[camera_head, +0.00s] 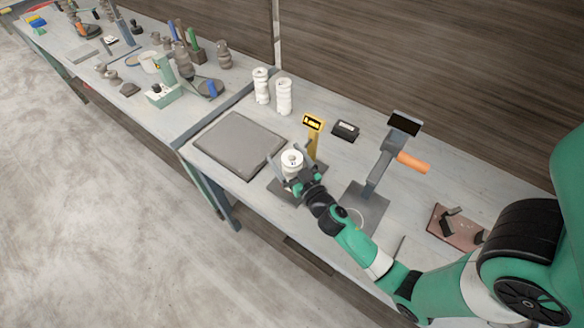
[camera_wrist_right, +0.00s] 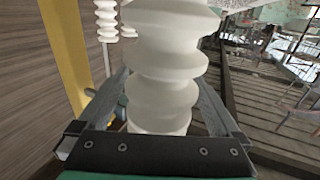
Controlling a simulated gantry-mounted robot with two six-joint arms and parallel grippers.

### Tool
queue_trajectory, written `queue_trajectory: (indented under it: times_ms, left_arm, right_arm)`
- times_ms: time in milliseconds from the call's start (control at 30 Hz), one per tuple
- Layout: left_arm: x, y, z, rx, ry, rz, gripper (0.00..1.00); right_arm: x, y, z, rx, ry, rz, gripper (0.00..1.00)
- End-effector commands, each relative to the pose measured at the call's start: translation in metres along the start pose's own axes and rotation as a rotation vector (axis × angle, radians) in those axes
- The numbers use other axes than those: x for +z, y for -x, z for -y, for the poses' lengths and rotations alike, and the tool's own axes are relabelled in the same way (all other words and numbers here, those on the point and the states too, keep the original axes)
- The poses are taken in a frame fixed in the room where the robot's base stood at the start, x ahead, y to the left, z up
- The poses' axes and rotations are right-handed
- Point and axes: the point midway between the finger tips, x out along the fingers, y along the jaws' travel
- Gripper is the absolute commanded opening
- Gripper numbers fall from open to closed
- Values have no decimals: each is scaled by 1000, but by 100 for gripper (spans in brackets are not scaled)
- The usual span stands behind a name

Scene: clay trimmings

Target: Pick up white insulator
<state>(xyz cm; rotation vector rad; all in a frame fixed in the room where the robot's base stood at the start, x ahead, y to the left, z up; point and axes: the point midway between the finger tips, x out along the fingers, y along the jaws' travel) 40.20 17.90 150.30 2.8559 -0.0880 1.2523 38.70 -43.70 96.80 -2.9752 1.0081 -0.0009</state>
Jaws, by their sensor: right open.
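A white ribbed insulator (camera_head: 292,159) stands on a dark plate (camera_head: 283,192) near the front edge of the bench. My right gripper (camera_head: 296,176) is at this insulator, with its arm coming in from the lower right. In the right wrist view the insulator (camera_wrist_right: 166,62) fills the middle, upright between the two spread fingers of the open gripper (camera_wrist_right: 160,100). Whether a finger touches it I cannot tell. Two more white insulators stand farther back, one at the left (camera_head: 261,86) and one beside it (camera_head: 284,97). My left gripper is not in view.
A yellow post with a sign (camera_head: 312,124) stands close behind the insulator. A grey slab (camera_head: 238,144) lies to the left. A stand with an orange handle (camera_head: 413,162) is to the right, and a small black box (camera_head: 345,130) lies behind. A second bench at left is cluttered.

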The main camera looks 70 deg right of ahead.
Motion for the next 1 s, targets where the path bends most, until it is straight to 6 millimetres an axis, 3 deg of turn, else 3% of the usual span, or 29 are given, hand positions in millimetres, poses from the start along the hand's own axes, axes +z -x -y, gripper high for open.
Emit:
queue_trajectory:
  times_ms: [133, 700, 1000]
  left_arm:
    - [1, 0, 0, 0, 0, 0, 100]
    - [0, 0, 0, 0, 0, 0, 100]
    - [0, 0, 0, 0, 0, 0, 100]
  right_arm:
    - [1, 0, 0, 0, 0, 0, 100]
    - [0, 1, 0, 0, 0, 0, 0]
    - [-1, 0, 0, -1, 0, -3, 0]
